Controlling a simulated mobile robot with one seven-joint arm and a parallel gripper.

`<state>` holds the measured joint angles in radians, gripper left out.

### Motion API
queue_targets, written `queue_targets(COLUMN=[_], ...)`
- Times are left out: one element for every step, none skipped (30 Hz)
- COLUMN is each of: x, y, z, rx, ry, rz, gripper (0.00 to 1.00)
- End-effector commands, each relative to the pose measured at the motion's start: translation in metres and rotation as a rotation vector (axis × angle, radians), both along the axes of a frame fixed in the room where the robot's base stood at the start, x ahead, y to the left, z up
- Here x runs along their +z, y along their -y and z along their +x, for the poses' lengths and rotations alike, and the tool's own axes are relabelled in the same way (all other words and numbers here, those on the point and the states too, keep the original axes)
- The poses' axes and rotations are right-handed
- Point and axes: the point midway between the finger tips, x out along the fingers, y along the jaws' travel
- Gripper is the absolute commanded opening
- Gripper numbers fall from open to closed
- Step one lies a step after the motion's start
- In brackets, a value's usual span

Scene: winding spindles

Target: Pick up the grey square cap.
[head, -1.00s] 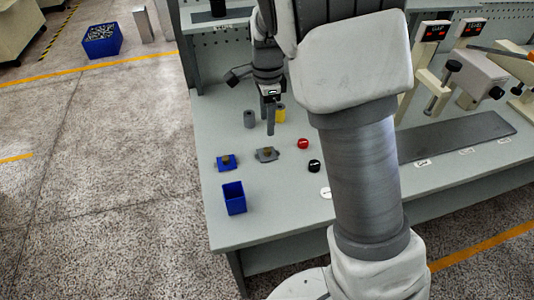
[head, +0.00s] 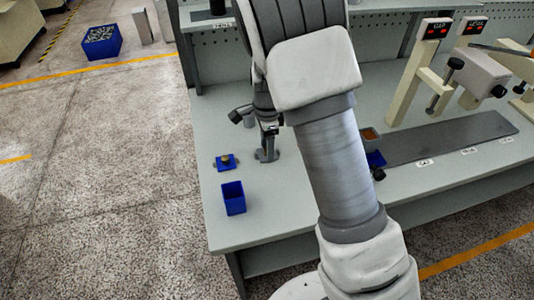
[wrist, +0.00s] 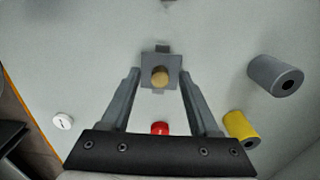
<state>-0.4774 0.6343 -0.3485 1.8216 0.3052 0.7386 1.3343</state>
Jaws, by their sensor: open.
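The grey square cap (wrist: 149,79) with a round brass-coloured knob (wrist: 160,76) on top lies on the table. In the wrist view it sits between the tips of my gripper (wrist: 160,72), with one finger on each side and narrow gaps visible. In the head view my gripper (head: 269,143) points down right at the grey cap (head: 262,157), whose knob is largely hidden by the fingers. My gripper is open and holds nothing. I cannot tell from these views how far the fingertips are above the table.
A blue square cap (head: 225,162) and a blue bin (head: 233,198) stand left of the gripper. The wrist view shows a grey cylinder (wrist: 272,74), a yellow cylinder (wrist: 241,130), a red round piece (wrist: 160,128) and a white disc (wrist: 63,121). My arm covers the table's middle.

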Motion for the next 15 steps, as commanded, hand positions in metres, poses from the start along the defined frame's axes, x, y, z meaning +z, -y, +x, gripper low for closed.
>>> queue_targets(x=[0.0006,0.0006,0.0007,0.0007,0.0007,0.0008,0.0008,0.0008,0.0008,0.0009,0.0009,0.0009,0.0009,0.0009,0.0009], y=[0.0,0.0,0.0001,0.0,0.0001,0.0001,0.0001,0.0001,0.0001,0.0001,0.0001,0.0001,0.0001,0.0001,0.0001], z=[0.0001,0.0001,0.0001,0.0,0.0,0.0,0.0,0.0,0.0,0.0,0.0,0.0,0.0,0.0,0.0], rx=[0.0,0.0,0.0,0.0,0.0,0.0,0.0,0.0,0.0,0.0,0.0,0.0,0.0,0.0,0.0], ry=[0.0,0.0,0.0,0.0,0.0,0.0,0.0,0.0,0.0,0.0,0.0,0.0,0.0,0.0,0.0], rz=[0.0,0.0,0.0,0.0,0.0,0.0,0.0,0.0,0.0,0.0,0.0,0.0,0.0,0.0,0.0], gripper=[0.62,0.62,0.6,0.55,0.49,0.42,0.37,0.31,0.24,0.19,0.13,0.06,0.01,0.0,0.0])
